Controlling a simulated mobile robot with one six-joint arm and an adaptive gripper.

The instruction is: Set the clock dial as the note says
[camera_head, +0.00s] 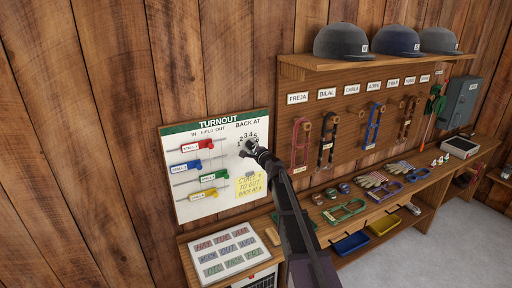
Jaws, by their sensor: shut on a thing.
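The white turnout board (182,215) hangs on the plank wall, with a green header and the columns IN, FIELD and OUT. Its clock dial (247,136) sits at the upper right under "BACK AT", with several numerals showing along its top. My gripper (249,147) is at the dial's centre, shut on the dial's pointer or knob. The gripper covers the pointer, so its direction cannot be read. A yellow note (249,188) below reads "STALL 4 TO OUT BACK AT"; its final number is too small to read surely. Red (204,144), blue (191,167), green (219,175) and yellow (208,192) stall sliders are at the left.
A cabinet with a panel of word tiles (226,250) stands below the board. To the right, a bench holds halters, gloves and small items, below a name-tagged peg board and a shelf of caps (341,41). My arm rises from the bottom centre.

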